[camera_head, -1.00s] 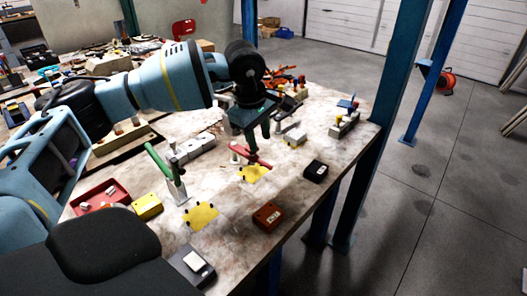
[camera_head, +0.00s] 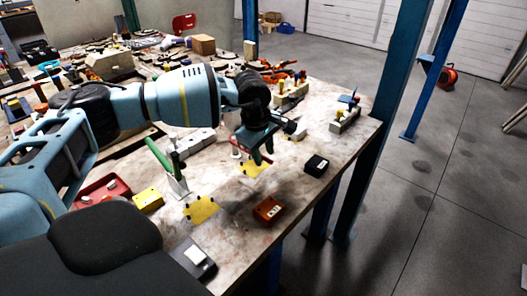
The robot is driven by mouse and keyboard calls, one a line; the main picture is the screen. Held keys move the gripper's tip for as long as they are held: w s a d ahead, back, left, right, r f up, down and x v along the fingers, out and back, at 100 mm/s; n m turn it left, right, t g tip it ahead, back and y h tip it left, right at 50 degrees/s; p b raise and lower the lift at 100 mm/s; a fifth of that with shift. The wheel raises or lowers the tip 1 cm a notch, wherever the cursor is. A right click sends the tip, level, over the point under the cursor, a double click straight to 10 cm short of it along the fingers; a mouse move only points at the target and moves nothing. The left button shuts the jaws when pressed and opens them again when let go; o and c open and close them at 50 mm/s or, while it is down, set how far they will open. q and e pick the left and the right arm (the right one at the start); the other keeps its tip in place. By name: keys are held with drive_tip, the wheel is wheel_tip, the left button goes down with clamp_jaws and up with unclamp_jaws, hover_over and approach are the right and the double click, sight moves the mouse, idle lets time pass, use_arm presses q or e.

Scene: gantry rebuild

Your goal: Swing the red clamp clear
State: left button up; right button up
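The red clamp (camera_head: 236,152) is on the worktable (camera_head: 233,238), at the back left edge of a yellow patch (camera_head: 254,170). Only part of its red bar shows; the rest is hidden behind my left gripper. My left gripper (camera_head: 262,153) points down right beside the red clamp, over the back of the yellow patch. Its two dark fingers look apart, with nothing clearly seen between them. I cannot tell whether a finger touches the clamp. My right gripper is not in view.
A green-handled clamp (camera_head: 160,157) stands to the left, near a second yellow patch (camera_head: 202,209). An orange-red box (camera_head: 267,209) and a black box (camera_head: 317,165) lie near the table's right edge. A yellow box (camera_head: 148,200) and red tray (camera_head: 118,187) sit at left.

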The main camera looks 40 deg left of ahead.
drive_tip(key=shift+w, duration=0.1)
use_arm(q)
clamp_jaws()
drive_tip(key=shift+w, duration=0.1)
